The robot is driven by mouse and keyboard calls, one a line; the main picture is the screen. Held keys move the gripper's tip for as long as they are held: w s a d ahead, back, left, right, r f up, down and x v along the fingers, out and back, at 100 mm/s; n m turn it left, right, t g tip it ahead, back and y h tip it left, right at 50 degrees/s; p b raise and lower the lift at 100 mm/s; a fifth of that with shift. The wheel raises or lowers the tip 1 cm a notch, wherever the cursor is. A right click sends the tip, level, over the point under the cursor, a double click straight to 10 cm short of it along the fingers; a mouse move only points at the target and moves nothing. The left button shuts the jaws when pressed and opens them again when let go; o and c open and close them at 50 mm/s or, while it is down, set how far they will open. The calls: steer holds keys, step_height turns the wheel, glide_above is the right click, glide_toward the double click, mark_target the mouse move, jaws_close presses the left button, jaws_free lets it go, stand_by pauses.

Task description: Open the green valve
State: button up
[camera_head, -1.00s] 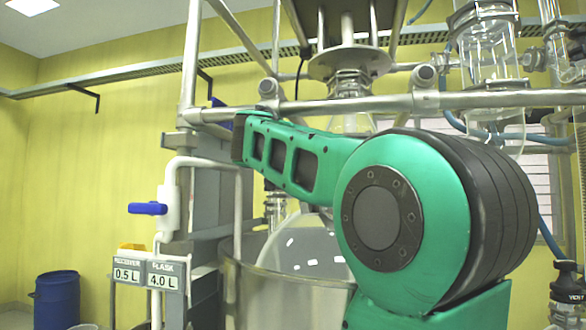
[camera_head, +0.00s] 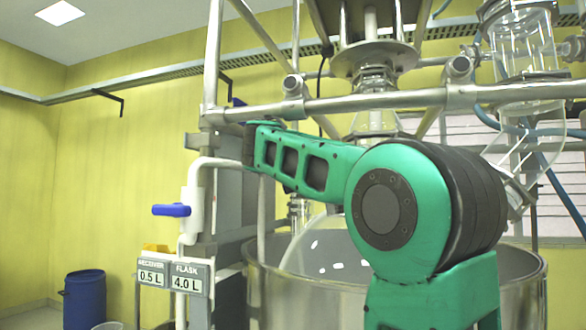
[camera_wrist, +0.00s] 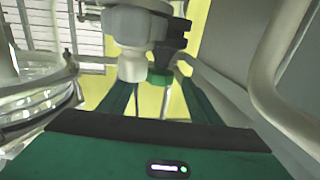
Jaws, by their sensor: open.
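In the wrist view, a small green part (camera_wrist: 160,77), which looks like the green valve's handle, sits below a dark and white fitting. My gripper (camera_wrist: 154,90) is open, with its two green fingers to the left and right of the green part. I cannot tell whether either finger touches it. In the head view I make out no green valve, and my gripper is out of sight behind my green arm.
A blue-handled valve (camera_head: 171,210) sits on a white pipe at left. A large steel vessel (camera_head: 300,290) and metal frame bars (camera_head: 390,101) stand close around my arm. A white curved pipe (camera_wrist: 262,80) passes at right in the wrist view. A blue drum (camera_head: 84,298) stands far left.

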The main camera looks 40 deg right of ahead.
steer(key=shift+x, duration=1.3)
steer(key=shift+c, duration=0.3)
steer(key=c, duration=1)
steer(key=shift+r, duration=0.1)
steer(key=shift+s+d+n+t+y, duration=0.1)
steer(key=shift+n+t+y, duration=0.4)
steer(key=shift+t, duration=0.1)
steer(key=shift+s+d+n+t+y, duration=0.1)
steer(key=shift+n+t+y, duration=0.75)
steer(key=shift+y, duration=0.3)
steer(key=shift+s+d+n+t+y, duration=0.1)
steer(key=shift+d+n+t+y, duration=0.05)
steer(key=shift+n+t+y, duration=0.75)
steer(key=shift+y, duration=0.35)
steer(key=shift+w, duration=0.1)
